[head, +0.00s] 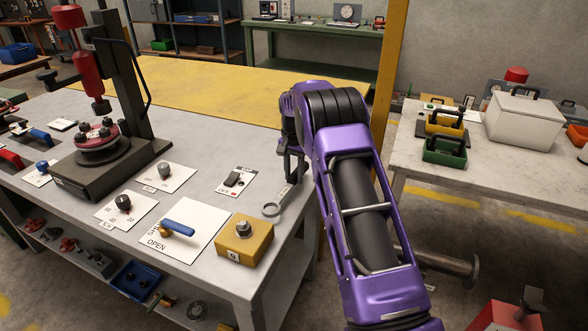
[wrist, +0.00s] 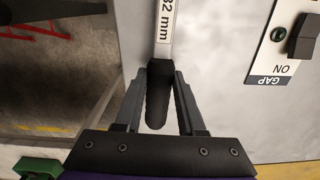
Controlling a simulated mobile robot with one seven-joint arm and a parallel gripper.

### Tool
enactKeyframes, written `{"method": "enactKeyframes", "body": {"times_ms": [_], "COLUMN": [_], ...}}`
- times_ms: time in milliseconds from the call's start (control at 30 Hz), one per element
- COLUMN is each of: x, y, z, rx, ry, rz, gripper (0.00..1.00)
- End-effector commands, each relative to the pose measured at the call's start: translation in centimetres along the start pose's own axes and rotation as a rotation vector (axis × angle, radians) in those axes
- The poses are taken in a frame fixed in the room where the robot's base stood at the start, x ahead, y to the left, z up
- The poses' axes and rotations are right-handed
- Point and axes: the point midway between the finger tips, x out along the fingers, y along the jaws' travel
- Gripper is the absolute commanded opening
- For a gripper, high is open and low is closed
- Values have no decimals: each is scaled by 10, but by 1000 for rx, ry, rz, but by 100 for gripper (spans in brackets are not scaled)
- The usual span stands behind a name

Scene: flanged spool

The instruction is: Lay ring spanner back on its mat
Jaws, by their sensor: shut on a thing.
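My gripper (head: 291,178) is over the right end of the grey bench, pointing down. In the wrist view, my gripper (wrist: 160,75) is shut on the black handle (wrist: 156,112) of the ring spanner. A pale shank (wrist: 166,28) marked "32 mm" runs from the handle out of the top of that view. In the head view, the spanner's ring (head: 271,210) shows left of and below my gripper, near the bench's right edge. I cannot tell whether the ring touches the bench. I cannot make out the spanner's mat in either view.
The GAP switch plate (head: 236,181) is left of the spanner; it also shows in the wrist view (wrist: 285,45). A yellow button box (head: 245,242) and a blue-handled OPEN plate (head: 178,232) stand nearer the front. An orange post (head: 389,50) rises behind my arm.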

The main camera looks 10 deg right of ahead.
Motion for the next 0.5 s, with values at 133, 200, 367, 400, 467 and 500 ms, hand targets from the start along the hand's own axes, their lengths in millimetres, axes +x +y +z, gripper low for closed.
{"method": "enactKeyframes", "body": {"times_ms": [133,200,367,400,467,500], "x": [10,11,10,10,10,10], "y": [0,0,0,0,0,0], "z": [0,-1,-1,-1,-1,-1], "rx": [0,1,1,1,1,1], "ry": [2,3,3,3,3,3], "rz": [-2,-2,-2,-2,-2,-2], "gripper": [0,0,0,0,0,0]}}
